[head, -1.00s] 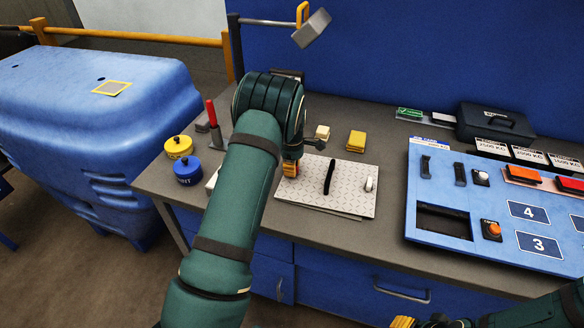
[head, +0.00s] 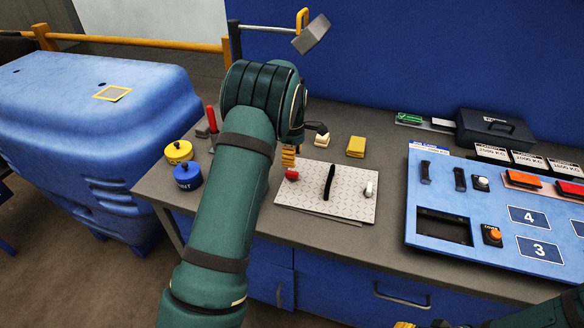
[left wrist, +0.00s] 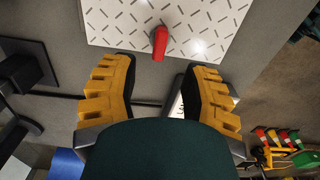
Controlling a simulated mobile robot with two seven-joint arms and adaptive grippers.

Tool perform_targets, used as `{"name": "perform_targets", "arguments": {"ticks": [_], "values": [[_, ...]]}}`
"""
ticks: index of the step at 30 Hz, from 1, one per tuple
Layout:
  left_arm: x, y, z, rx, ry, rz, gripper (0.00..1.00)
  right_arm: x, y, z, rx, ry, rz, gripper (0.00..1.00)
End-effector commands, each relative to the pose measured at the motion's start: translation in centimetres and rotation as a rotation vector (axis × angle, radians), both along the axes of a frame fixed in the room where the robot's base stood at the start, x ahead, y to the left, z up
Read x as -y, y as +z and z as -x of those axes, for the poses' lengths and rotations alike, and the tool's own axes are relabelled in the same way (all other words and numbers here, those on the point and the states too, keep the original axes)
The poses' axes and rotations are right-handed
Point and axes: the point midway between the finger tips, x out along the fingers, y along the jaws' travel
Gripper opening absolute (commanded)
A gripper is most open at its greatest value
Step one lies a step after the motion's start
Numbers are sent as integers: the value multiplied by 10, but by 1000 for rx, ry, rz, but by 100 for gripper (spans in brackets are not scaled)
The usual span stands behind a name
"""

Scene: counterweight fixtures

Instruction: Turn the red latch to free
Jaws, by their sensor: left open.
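The red latch (head: 291,174) is a small red lever at the left edge of the metal tread plate (head: 318,204) on the bench. In the left wrist view the red latch (left wrist: 160,43) lies on the plate's edge, pointing toward me. My left gripper (head: 288,156) is just behind the latch in the head view, its yellow fingers partly hidden by my arm. In the left wrist view the left gripper (left wrist: 162,72) is open and empty, with the latch ahead of the gap and apart from both fingers. My right gripper (head: 418,324) barely shows at the bottom edge.
A black handle (head: 329,180) and a white lever (head: 369,188) stand on the same plate. Yellow (head: 178,151) and blue (head: 188,176) pots are at left. A yellow block (head: 356,146) sits behind the plate. A blue control panel (head: 440,193) fills the right.

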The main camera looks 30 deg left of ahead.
Motion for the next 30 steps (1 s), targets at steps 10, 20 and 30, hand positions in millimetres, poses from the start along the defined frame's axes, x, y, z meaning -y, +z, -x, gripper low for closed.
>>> {"name": "perform_targets", "arguments": {"ticks": [10, 20, 30], "values": [[0, 43, 0, 0, 1, -1, 46, 0, 0, 0, 0, 0, 0, 47], [0, 45, 0, -1, 1, -1, 46, 0, 0, 0, 0, 0, 0, 47], [0, 51, 0, -1, 1, -1, 46, 0, 6, 0, 0, -1, 0, 47]]}}
